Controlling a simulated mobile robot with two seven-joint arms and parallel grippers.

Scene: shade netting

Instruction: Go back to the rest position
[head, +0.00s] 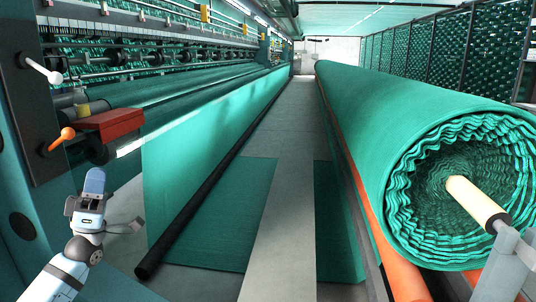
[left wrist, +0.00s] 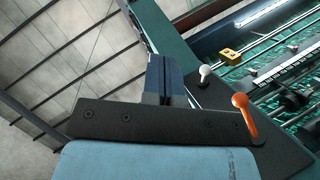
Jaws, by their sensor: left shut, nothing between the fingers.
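My left gripper (head: 94,178) is in the lower left of the head view, pointing up, below the orange-knobbed lever (head: 66,134) and in front of the machine's side. In the left wrist view its two dark fingers (left wrist: 165,78) are together with nothing between them. The orange-knobbed lever (left wrist: 240,101) and the white-knobbed lever (left wrist: 204,71) stand to the right of the fingers there. In the head view the white-knobbed lever (head: 45,71) sits higher on the dark plate. My right gripper is in neither view.
A red box-like part (head: 108,124) juts out above and right of my left gripper. Green netting (head: 190,165) hangs from the machine to a black bar (head: 205,210). A large netting roll (head: 400,120) lies along the right.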

